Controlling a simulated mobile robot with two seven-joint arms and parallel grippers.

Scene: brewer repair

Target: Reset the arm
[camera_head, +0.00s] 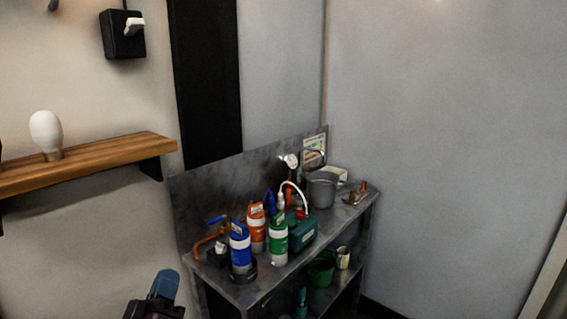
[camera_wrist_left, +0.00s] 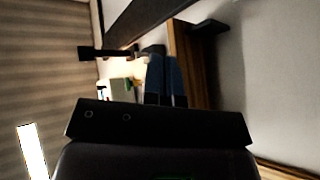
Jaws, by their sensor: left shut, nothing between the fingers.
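My left gripper (camera_head: 163,285) shows at the bottom of the head view, left of the metal workbench (camera_head: 262,289) and apart from it. Its blue fingers are together with nothing between them. In the left wrist view the fingers of the left gripper (camera_wrist_left: 166,78) are side by side in front of a wooden shelf edge. My right gripper is in neither view.
The workbench carries a blue bottle (camera_head: 240,247), an orange bottle (camera_head: 256,228), a green bottle (camera_head: 278,240), a teal box (camera_head: 302,234) and a metal pot (camera_head: 321,189). A wooden shelf (camera_head: 105,161) with a white bulb (camera_head: 46,133) is on the left wall. A black switch box (camera_head: 122,35) hangs above.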

